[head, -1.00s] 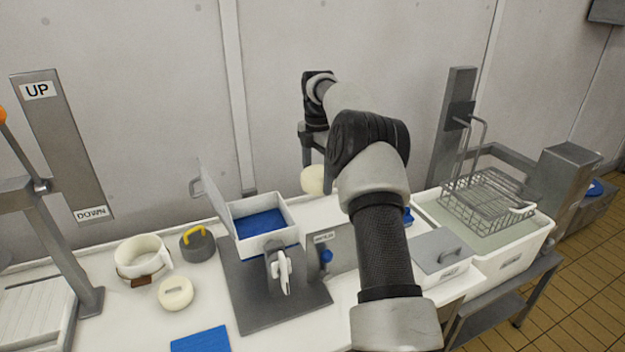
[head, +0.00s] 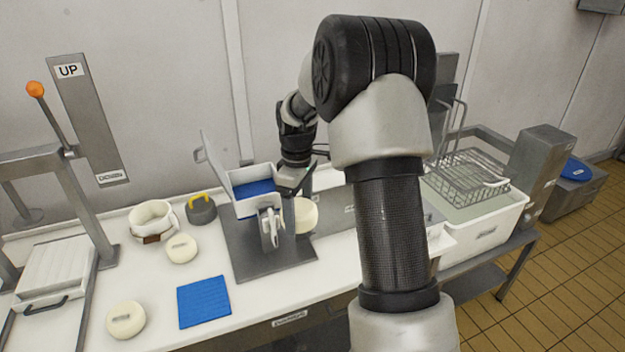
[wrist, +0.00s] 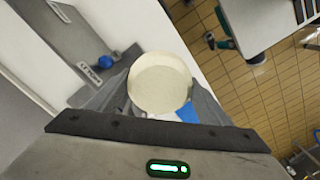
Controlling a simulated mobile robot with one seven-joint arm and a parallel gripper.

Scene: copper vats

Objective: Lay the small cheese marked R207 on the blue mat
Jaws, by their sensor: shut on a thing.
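A pale round cheese (head: 306,215) is held by my gripper (head: 303,184) in front of the wall, just right of the white box on the grey stand. In the wrist view the cheese (wrist: 160,85) sits between the two dark fingers, its plain face toward the camera; no mark is readable. The blue mat (head: 203,301) lies bare on the white table at front left, away from the gripper. Two other small cheeses, one (head: 181,248) behind the mat and one (head: 126,319) left of it, lie on the table with labels too small to read.
A grey stand (head: 270,260) with a white blue-lined box (head: 238,207) stands between gripper and mat. A grey weight with yellow handle (head: 201,209) and a white ring mould (head: 152,221) are behind. A lever press (head: 55,265) is left, a brine tub (head: 480,232) right.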

